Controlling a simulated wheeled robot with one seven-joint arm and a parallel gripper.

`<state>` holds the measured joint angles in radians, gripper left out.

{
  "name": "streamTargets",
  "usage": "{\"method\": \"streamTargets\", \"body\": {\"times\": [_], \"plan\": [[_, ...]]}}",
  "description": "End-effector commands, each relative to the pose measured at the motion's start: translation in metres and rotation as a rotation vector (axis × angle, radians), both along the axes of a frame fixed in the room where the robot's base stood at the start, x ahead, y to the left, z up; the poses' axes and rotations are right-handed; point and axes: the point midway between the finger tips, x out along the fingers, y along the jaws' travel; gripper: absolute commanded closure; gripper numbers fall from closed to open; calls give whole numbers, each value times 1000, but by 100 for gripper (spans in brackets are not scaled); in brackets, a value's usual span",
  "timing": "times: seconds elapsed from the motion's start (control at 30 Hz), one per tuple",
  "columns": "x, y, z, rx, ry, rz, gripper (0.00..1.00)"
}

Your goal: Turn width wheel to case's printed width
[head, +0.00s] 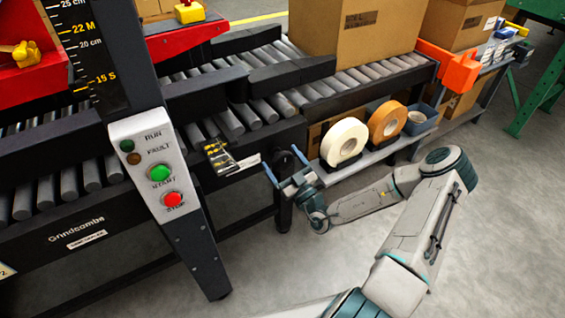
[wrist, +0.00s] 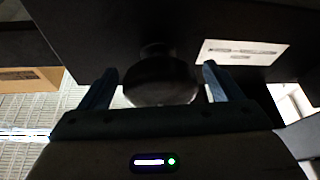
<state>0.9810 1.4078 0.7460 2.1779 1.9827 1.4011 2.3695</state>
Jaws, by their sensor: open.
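The width wheel (head: 285,160) is a dark round knob on the front side of the machine frame, right of a small scale plate (head: 219,157) with yellow marks. My gripper (head: 284,168) is at the wheel, with one blue finger to each side. In the wrist view the wheel (wrist: 160,82) sits between the two open fingers, with gaps visible on both sides. A large cardboard case (head: 350,25) stands on the rollers at the back; its dark print is too small to read. The scale reading is also unreadable.
A control post (head: 158,178) with green and red buttons stands left of the wheel. A shelf (head: 375,153) with a white tape roll (head: 344,139) and an orange-brown one (head: 387,121) is close to my gripper's right. Open floor lies in front.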

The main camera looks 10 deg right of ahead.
Motion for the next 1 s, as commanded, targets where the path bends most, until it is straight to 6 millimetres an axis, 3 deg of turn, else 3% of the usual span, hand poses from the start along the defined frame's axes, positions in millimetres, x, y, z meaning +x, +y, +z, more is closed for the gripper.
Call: {"method": "streamTargets", "body": {"times": [0.1, 0.27, 0.67, 1.0], "plan": [[0, 0, 0, 0, 0, 0, 17], [0, 0, 0, 0, 0, 1, 59], [-1, 0, 2, -53, -15, 1, 58], [0, -1, 6, -287, -89, 2, 58]]}}
